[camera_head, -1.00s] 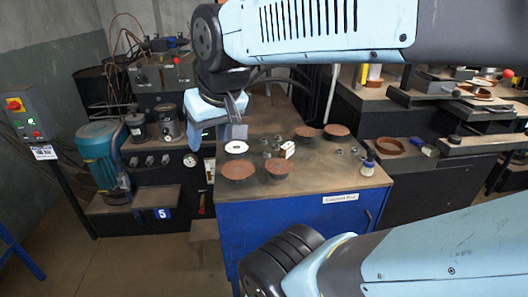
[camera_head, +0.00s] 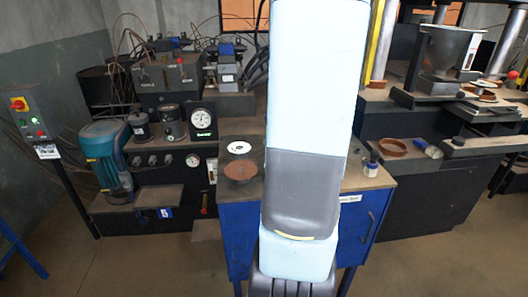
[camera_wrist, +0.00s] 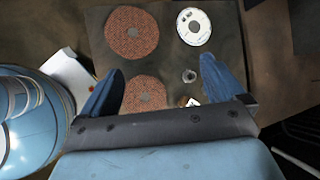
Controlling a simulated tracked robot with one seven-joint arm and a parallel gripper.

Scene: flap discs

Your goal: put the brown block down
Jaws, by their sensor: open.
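No brown block can be made out for certain in either view. A small pale and brownish item (camera_wrist: 192,102) lies on the table near the right finger, partly hidden by the gripper body; I cannot tell what it is. Two reddish-brown discs (camera_wrist: 130,32) (camera_wrist: 145,92) and a white disc (camera_wrist: 194,26) lie flat on the table. In the head view my arm hides the gripper and the table's middle.
The blue-fronted table (camera_head: 240,225) stands in front; a brown disc (camera_head: 240,169) and white disc (camera_head: 239,147) show at its left. A small bottle (camera_head: 371,167) is near its right edge. A teal motor (camera_head: 103,155) stands left. A metal nut (camera_wrist: 189,76) lies near the right finger.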

